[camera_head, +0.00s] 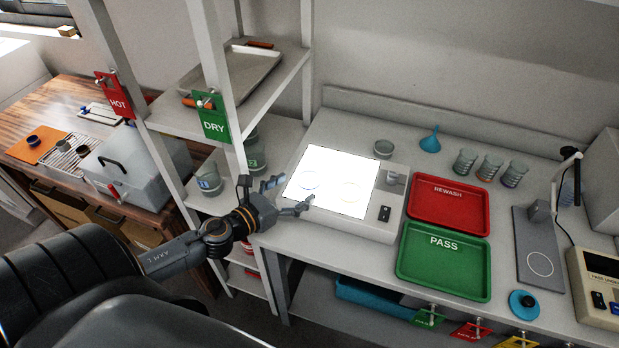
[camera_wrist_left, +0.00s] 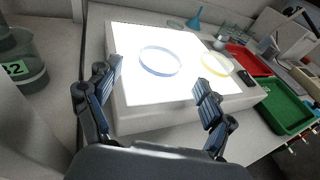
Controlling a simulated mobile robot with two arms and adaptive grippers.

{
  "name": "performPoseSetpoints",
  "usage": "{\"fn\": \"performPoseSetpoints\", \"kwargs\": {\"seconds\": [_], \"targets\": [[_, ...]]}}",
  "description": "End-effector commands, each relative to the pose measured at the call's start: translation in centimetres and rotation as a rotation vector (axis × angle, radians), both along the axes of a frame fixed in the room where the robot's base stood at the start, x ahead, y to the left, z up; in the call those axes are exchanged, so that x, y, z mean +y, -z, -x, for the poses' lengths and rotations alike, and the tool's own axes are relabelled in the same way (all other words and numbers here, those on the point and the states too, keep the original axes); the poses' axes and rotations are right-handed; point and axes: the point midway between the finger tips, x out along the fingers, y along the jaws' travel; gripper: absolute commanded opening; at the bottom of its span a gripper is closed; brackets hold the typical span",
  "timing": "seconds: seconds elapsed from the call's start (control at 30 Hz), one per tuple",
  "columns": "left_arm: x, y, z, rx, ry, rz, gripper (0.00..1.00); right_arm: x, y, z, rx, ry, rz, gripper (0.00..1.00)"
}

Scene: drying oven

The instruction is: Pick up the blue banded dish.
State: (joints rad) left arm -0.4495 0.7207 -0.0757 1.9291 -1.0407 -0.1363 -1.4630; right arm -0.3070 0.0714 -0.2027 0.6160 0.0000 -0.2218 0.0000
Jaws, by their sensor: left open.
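The blue banded dish (camera_wrist_left: 160,62) is a clear round dish with a blue rim band, lying on the bright light panel (camera_wrist_left: 135,92) in the left wrist view. In the head view the dish (camera_head: 308,181) is a faint blue ring near the panel's left side. A yellow banded dish (camera_wrist_left: 216,63) lies to its right on the same panel. My left gripper (camera_wrist_left: 160,95) is open and empty at the panel's near left edge, its fingers on either side of the view and the blue dish beyond them. It also shows in the head view (camera_head: 287,195). My right gripper is not seen.
A red REWASH tray (camera_head: 449,205) and a green PASS tray (camera_head: 443,262) lie right of the light box. A shelf post with a green DRY sign (camera_head: 212,117) stands left of it. Several glass beakers (camera_head: 489,168) and a blue funnel (camera_head: 430,140) stand behind.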

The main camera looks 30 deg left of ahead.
Motion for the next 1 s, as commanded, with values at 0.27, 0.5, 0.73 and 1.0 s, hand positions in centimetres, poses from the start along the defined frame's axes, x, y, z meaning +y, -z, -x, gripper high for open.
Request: {"fn": "performPoseSetpoints", "kwargs": {"seconds": [0.27,0.5,0.73,1.0], "targets": [[-0.3,-0.1,-1.8,-0.001,-0.001,0.001,0.82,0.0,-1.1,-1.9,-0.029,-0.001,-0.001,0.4],[-0.8,0.4,-5.0,-0.001,-0.001,0.001,0.82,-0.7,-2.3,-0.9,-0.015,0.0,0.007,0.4],[-1.0,0.8,-5.8,0.002,0.0,0.001,0.82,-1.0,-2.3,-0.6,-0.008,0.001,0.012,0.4],[-1.0,0.8,-5.8,0.002,0.0,0.0,0.51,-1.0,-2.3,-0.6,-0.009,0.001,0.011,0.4]]}}
